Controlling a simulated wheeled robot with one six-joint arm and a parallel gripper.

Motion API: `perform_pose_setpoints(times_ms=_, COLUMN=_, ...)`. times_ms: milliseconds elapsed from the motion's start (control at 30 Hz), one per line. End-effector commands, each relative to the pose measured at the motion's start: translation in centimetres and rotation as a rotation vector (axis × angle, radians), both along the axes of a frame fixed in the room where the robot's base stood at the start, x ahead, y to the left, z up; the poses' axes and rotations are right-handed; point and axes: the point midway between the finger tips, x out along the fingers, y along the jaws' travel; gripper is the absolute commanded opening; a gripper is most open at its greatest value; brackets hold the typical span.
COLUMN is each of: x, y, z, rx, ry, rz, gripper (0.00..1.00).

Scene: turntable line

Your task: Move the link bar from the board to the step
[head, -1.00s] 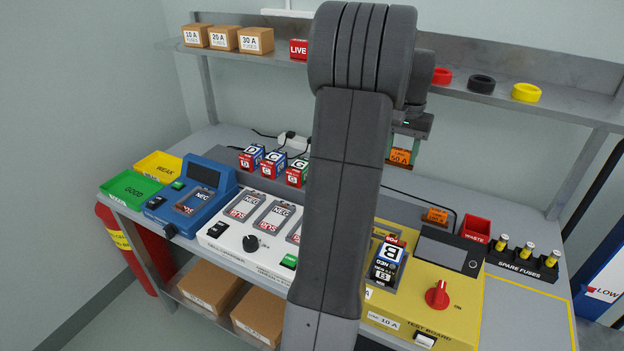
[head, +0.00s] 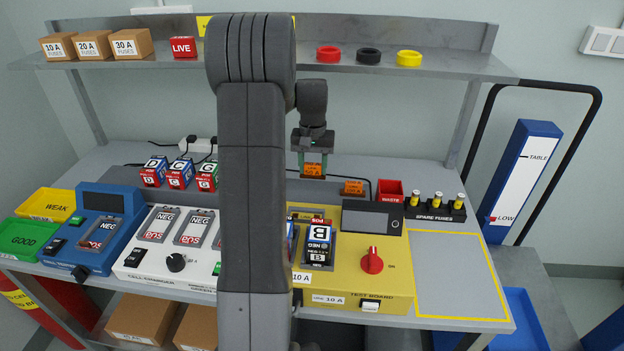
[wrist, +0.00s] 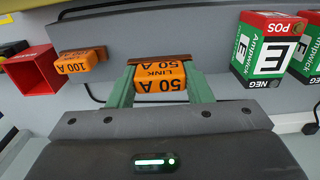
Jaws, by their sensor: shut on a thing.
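My gripper (head: 313,163) is shut on the link bar (head: 312,171), an orange block marked 50 A on a copper-brown strip. It is held up behind the yellow test board (head: 390,285), clear of it. In the wrist view the link bar (wrist: 160,78) sits between the green fingers of my gripper (wrist: 160,88), its LINK 50 A label upside down. A low grey platform (head: 515,265) beyond the table's right end may be the step. My arm hides part of the test board.
Another orange block, marked 100 A (wrist: 82,63), lies near the red waste bin (head: 390,190). Spare fuses (head: 436,206) stand to its right. A yellow-outlined area (head: 460,275) on the table is empty. A black rail and blue-and-white post (head: 527,180) stand beside the platform.

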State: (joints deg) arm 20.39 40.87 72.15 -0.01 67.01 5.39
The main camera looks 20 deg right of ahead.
Motion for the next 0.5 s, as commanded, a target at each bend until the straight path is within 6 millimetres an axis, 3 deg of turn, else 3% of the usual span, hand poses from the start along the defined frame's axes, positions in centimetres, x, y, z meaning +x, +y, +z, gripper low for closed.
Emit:
perform_pose_setpoints(times_ms=333, x=0.0, y=0.0, z=-4.2, rx=0.001, ry=0.002, rz=0.0, gripper=0.14)
perform_pose_setpoints(times_ms=500, x=0.0, y=0.0, z=-5.1, rx=0.0, ry=-0.001, rz=0.0, gripper=0.14)
